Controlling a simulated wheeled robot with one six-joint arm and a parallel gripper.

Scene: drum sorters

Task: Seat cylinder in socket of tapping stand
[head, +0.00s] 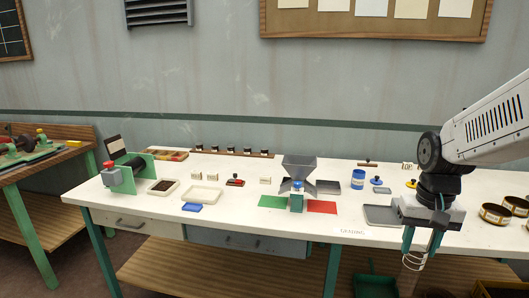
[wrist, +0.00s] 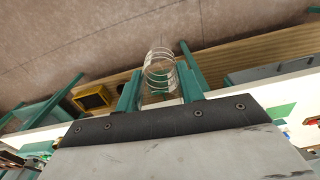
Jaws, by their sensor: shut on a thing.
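My gripper (head: 422,244) is at the right in the head view, in front of the table's front edge. Its teal fingers are shut on a clear cylinder (head: 414,261) with thin pale rings, which hangs below the jaws. In the wrist view the cylinder (wrist: 160,72) sits between the two fingertips, with the floor behind it. I cannot tell for certain which thing is the tapping stand. A small teal stand with a blue knob (head: 297,199) is below a grey hopper (head: 299,166) at mid-table, and its socket cannot be made out.
The white table (head: 335,252) also holds a grey tray (head: 382,216) left of my gripper, a blue tub (head: 358,179), and dark round tins (head: 494,213) at the right. A green-framed drum (head: 127,170) stands at the left.

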